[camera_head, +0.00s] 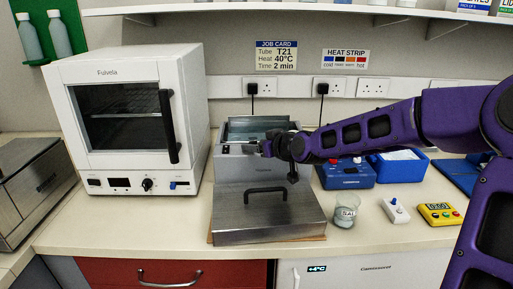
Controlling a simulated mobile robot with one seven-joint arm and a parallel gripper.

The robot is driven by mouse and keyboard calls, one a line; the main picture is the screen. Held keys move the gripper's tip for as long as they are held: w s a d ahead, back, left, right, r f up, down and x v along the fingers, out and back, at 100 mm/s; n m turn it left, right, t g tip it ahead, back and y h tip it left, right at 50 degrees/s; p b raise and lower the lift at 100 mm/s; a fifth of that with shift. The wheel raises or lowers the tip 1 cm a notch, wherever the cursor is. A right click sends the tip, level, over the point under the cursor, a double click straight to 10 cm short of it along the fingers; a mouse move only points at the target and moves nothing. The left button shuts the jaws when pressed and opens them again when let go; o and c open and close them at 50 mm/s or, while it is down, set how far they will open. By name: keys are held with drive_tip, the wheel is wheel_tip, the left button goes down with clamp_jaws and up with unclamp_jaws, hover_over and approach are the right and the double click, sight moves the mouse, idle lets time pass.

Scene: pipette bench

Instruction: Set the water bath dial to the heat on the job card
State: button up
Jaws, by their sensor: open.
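The job card (276,56) on the back wall reads Tube T21, Heat 40°C, Time 2 min. The water bath (232,170) is a grey box with an open top, standing on the bench at the centre. My gripper (264,148) is open and reaches in from the right at the bath's upper front edge. I cannot tell whether it touches the bath. I cannot make out the dial; the gripper and wrist cover the right part of the bath's front. The heat strip (346,59) on the wall shows several coloured blocks with small words from cold to hot.
A steel lid (240,228) with a black handle lies in front of the bath. A white oven (192,95) stands left. A beaker (345,212), a blue device (345,176), a white switch box (396,211) and a yellow timer (439,214) are on the right.

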drive_tip(key=shift+w+a+f, duration=0.1)
drive_tip(key=shift+w+a, duration=0.05)
drive_tip(key=shift+w, duration=0.1)
clamp_jaws()
